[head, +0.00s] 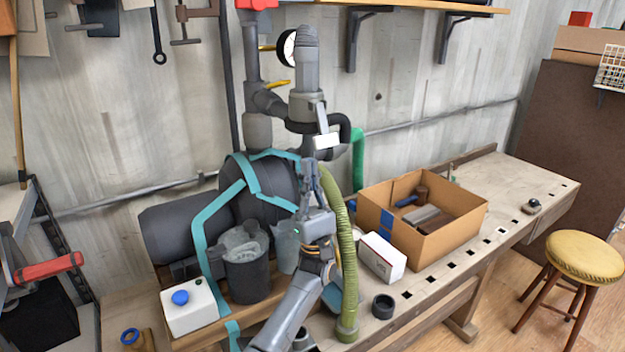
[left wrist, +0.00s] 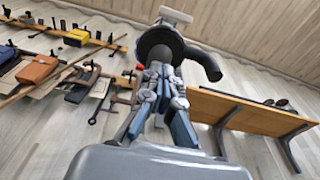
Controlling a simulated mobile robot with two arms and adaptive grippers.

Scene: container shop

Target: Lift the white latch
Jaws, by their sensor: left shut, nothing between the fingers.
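The white latch (head: 327,141) is a small pale block at the front of the grey pipe assembly (head: 305,75), by a dark curved handle-like part (head: 343,125). In the left wrist view the latch (left wrist: 175,16) shows at the top, beyond a dark round part (left wrist: 160,42) with a curved spout. My left gripper (head: 309,165) points up just below the latch, its fingers shut and empty. In the left wrist view its fingertips (left wrist: 162,70) lie close below the dark round part; I cannot tell whether they touch it. My right gripper is not in view.
A grey tank (head: 180,232) with teal straps stands behind my left arm. A green ribbed hose (head: 346,260) hangs right beside the arm. A cardboard box (head: 450,238), a white carton (head: 382,257) and a white canister (head: 190,308) stand nearby. The bench's right end is mostly clear.

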